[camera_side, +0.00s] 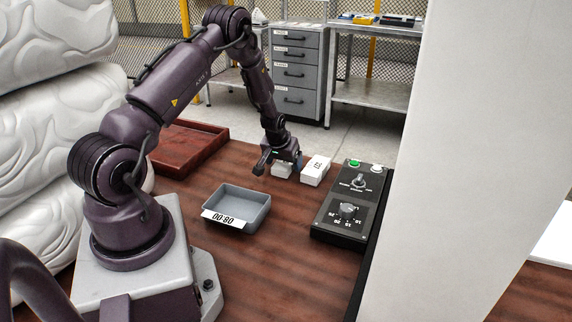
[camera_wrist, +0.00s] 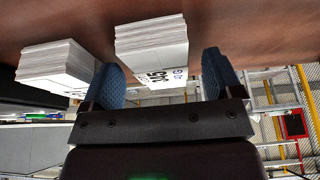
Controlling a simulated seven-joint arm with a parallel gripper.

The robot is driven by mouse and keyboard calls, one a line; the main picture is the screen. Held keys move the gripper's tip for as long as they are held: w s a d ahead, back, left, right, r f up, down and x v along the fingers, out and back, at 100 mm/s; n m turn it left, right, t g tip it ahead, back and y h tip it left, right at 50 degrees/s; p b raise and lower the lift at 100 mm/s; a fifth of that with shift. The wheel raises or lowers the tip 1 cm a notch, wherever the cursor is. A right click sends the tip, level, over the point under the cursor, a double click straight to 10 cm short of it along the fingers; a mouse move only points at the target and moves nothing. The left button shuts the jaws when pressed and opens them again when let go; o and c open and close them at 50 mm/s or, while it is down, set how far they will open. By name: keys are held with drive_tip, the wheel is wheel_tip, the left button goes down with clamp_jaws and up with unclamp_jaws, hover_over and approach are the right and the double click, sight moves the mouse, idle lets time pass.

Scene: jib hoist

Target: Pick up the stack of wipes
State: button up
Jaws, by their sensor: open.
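Two white stacks of thin sheets with printed fronts lie on the brown table. One stack (camera_wrist: 152,48) is ahead of my gripper (camera_wrist: 163,72), between the lines of the two blue fingers in the wrist view. In the side view, this stack (camera_side: 281,171) is partly hidden by my gripper (camera_side: 287,163). The other stack (camera_side: 315,170) stands just right of it, and it shows at the left in the wrist view (camera_wrist: 55,66). My gripper is open and empty, low over the table. I cannot tell whether the fingers touch the nearer stack.
A grey labelled tray (camera_side: 258,211) sits nearer the base. A black control box (camera_side: 335,217) with knobs and buttons stands to the right. A red-brown tray (camera_side: 205,149) lies at the back left. A pale column (camera_side: 480,150) blocks the right side. The table between grey tray and control box is clear.

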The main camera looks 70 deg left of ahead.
drive_tip(key=shift+f, duration=0.2)
drive_tip(key=c, duration=1)
drive_tip(key=shift+r, duration=0.1)
